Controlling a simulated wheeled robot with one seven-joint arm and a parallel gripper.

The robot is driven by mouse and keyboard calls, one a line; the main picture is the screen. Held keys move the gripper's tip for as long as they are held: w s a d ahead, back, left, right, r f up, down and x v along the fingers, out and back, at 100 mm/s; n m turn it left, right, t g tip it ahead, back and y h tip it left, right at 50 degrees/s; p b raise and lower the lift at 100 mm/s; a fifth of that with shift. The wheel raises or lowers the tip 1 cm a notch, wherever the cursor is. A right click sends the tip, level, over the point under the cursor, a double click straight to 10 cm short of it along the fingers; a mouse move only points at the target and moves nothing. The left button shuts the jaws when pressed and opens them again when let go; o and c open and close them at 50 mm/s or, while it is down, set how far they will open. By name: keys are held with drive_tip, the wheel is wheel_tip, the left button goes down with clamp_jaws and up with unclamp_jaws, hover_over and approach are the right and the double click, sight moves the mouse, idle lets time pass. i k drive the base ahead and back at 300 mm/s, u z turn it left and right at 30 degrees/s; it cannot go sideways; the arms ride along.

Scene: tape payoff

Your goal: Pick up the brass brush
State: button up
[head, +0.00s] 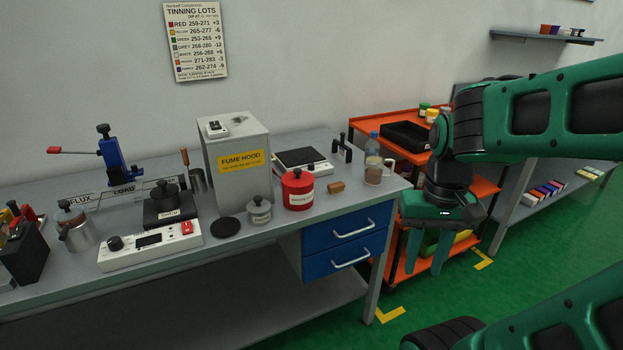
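A small brown block (336,187) lies on the grey workbench (385,197) near its right end, just right of the red canister (298,190). It looks like the brass brush, but its bristles cannot be made out. My gripper (425,262) hangs pointing down beyond the bench's right end, in front of the orange cart. Its two fingers are apart with nothing held between them. The gripper is to the right of the block and well apart from it.
A bottle (373,160) and a clear mug stand right of the block. A black-topped scale (302,161) is behind it. The fume hood (238,155), a grey pot (259,211) and a black disc are to the left. The orange cart (478,188) stands beyond.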

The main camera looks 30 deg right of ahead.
sight(340, 186)
drive_tip(key=z, duration=0.25)
drive_tip(key=i, duration=0.85)
drive_tip(key=z, duration=0.4)
